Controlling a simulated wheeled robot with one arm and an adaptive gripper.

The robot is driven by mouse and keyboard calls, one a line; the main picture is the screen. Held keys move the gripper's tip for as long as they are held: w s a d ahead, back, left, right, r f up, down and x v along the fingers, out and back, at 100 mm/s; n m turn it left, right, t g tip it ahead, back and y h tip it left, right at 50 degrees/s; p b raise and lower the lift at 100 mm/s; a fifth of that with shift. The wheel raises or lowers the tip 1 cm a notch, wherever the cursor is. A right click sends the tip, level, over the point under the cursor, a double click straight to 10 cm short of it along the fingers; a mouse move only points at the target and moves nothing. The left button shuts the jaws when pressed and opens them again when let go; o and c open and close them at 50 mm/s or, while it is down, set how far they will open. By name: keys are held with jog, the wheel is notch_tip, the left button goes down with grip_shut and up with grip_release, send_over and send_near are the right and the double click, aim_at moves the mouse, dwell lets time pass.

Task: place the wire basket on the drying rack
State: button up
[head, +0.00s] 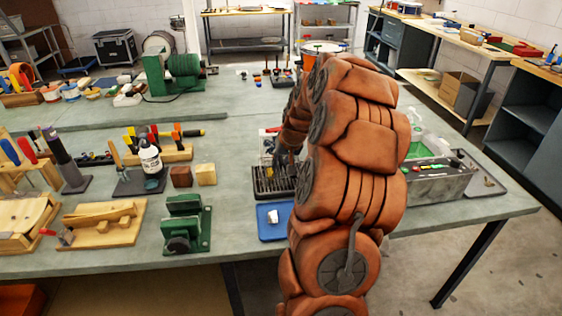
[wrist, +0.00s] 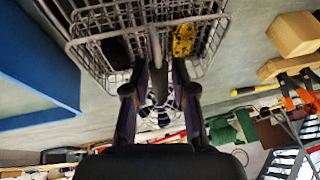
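The wire basket (wrist: 85,35) fills the top of the wrist view, with a yellow piece (wrist: 183,39) and a dark piece inside. My gripper (wrist: 159,66) has its two dark fingers drawn in around the basket's grey upright handle and appears shut on it. In the head view my gripper (head: 285,158) is at the right part of the bench, partly hidden by my orange arm. The dark ridged drying rack (head: 268,184) lies flat on the bench just below it in the picture. The exact gap between basket and rack cannot be told.
A blue tray (head: 268,234) with a white item lies in front of the rack. Wooden blocks (head: 205,175) and a green fixture (head: 186,222) stand to the left. A grey basin (head: 440,188) is to the right, beyond my arm.

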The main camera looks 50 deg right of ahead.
jog(key=shift+o, duration=0.8)
jog(key=shift+r, duration=0.1)
jog(key=shift+r, duration=0.2)
jog(key=b+v, duration=0.2)
jog(key=v, duration=0.9)
jog(key=shift+s+r, duration=0.2)
jog(key=shift+r, duration=0.1)
jog(key=s+a+n+g+y, duration=0.1)
jog(key=a+n+y, duration=0.15)
jog(key=a, duration=1.45)
jog(key=s+a+f+n+g, duration=0.3)
jog(key=s+a+f+n, duration=0.1)
jog(key=s+a, duration=0.95)
jog(key=s+a+f+g, duration=0.1)
jog(key=s+a+f, duration=0.1)
jog(key=s, duration=0.3)
jog(key=s+a+f+n+g+h, duration=0.1)
jog(key=s+a+f, duration=0.1)
jog(key=s, duration=0.3)
jog(key=shift+s+a+g, duration=0.3)
jog(key=shift+s+a, duration=0.1)
jog(key=shift+a, duration=0.5)
